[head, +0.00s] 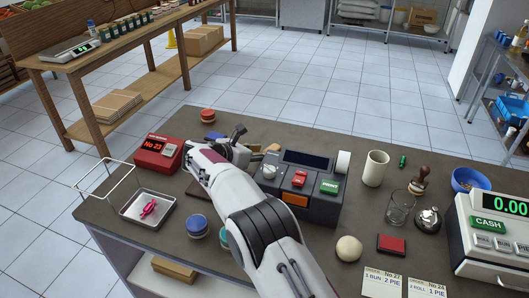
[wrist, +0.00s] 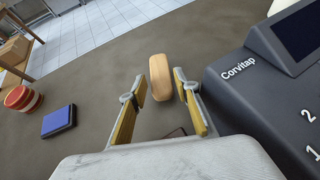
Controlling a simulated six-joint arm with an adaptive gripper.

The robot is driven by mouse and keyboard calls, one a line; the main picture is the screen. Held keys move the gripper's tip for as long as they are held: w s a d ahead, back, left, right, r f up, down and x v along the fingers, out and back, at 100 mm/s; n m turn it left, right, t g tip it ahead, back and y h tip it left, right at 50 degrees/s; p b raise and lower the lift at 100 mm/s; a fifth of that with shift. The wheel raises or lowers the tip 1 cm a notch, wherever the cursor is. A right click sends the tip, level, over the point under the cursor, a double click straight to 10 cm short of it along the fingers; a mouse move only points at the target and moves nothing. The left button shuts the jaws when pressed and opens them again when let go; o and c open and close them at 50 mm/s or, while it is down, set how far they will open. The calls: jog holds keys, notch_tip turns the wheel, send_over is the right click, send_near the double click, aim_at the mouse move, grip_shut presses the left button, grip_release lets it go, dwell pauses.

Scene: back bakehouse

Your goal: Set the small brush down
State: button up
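The small brush (wrist: 160,78) shows in the wrist view as a rounded, pale wooden block. It lies lengthwise between and just beyond the fingertips of my gripper (wrist: 160,88). The yellow-padded fingers stand apart, with narrow gaps on both sides of the wood, so my gripper looks open around it. No bristles show, and I cannot tell for sure whether its underside touches the counter (wrist: 95,85). In the head view my gripper (head: 242,147) is over the counter, left of the card terminal, and my arm hides much of that spot.
The dark card terminal (head: 312,208) stands close on the right. A red ticket display (head: 157,152), a red tin (head: 207,115) and a blue block (wrist: 58,121) are to the left. A metal tray (head: 131,218) holds a pink item. A dark flat thing partly shows below my gripper.

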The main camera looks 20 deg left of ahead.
jog(key=v, duration=0.9)
jog(key=shift+s+r, duration=0.1)
jog(key=shift+s, duration=0.15)
jog(key=shift+w, duration=0.1)
dwell(0.4)
